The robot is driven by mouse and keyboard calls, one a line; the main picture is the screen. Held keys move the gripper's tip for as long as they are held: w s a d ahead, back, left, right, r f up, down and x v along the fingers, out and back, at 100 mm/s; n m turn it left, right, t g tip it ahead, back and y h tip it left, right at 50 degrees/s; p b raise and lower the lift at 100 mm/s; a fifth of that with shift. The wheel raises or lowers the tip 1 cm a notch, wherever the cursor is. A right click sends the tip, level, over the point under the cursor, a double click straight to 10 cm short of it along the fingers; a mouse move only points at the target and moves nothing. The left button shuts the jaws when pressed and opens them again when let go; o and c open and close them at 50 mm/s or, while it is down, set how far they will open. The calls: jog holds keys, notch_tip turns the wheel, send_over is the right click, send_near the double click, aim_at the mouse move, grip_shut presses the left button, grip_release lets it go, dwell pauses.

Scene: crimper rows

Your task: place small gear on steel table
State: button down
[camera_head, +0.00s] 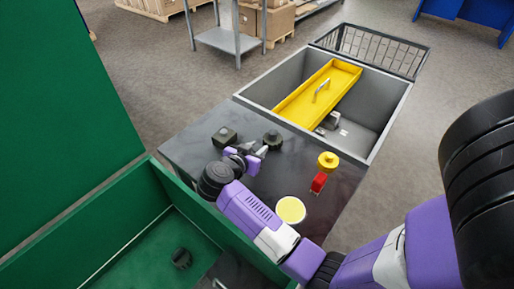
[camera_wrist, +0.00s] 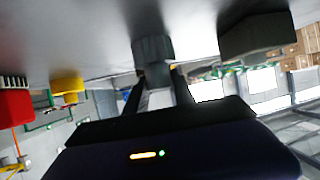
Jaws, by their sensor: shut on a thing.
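The small gear (camera_head: 272,139) is a dark, stubby piece at the far part of the dark grey steel table (camera_head: 195,150). My gripper (camera_head: 262,148) is low over the table with its fingers shut on the gear. In the wrist view, which is upside down, the gear (camera_wrist: 152,50) sits between the fingertips of my gripper (camera_wrist: 160,82). It is at or very close to the table surface (camera_wrist: 90,25); I cannot tell for certain whether it touches.
A dark block (camera_head: 224,137) stands left of the gear. A yellow knob (camera_head: 328,161), a red piece (camera_head: 319,182) and a pale yellow disc (camera_head: 290,209) are to the right and nearer. A grey bin (camera_head: 385,105) holds a yellow tray (camera_head: 298,98). A green crate (camera_head: 110,230) is at left.

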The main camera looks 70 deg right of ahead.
jog(key=c, duration=1.1)
grip_release()
jog(key=shift+o, duration=0.2)
jog(key=shift+r, duration=0.1)
